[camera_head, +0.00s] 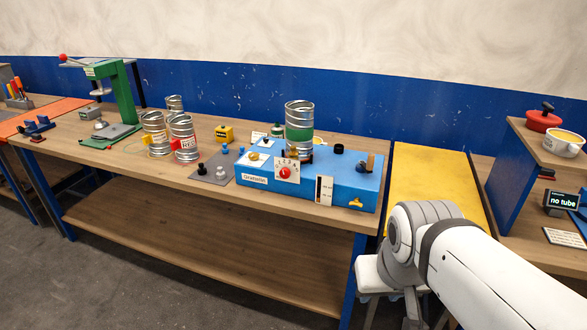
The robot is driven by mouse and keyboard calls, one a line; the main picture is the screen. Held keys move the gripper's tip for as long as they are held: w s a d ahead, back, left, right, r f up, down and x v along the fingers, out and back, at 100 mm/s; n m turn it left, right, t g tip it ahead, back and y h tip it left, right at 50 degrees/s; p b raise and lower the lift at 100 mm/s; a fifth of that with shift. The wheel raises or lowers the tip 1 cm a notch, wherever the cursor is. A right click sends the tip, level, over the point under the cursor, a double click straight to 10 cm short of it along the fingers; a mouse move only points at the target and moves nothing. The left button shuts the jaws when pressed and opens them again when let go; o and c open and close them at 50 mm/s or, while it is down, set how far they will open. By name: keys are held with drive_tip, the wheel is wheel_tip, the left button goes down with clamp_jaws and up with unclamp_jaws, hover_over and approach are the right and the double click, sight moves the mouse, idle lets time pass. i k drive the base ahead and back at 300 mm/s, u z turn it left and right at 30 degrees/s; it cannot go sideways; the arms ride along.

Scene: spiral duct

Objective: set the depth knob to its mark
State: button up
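The depth knob seems to be the red knob (284,173) on a white numbered dial plate (287,163) on the front of the blue machine (256,194). The knob's pointer and its mark are too small to read. A silver ribbed duct (299,111) with a green band stands upright on the machine. My gripper (392,302) hangs at the bottom, right of the machine and well apart from it. My arm partly hides it, and its fingers are too unclear to show whether it is open or shut.
A scale card (324,190) and a yellow wing knob (356,204) are right of the dial. Metal cans (184,138) and a green press (123,95) stand further left on the bench (222,206). A yellow surface (425,172) lies right of the machine. The dial's front is unobstructed.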

sight(285, 174)
drive_tip(key=u, duration=0.05)
drive_tip(key=i, duration=1)
drive_tip(key=z, duration=0.05)
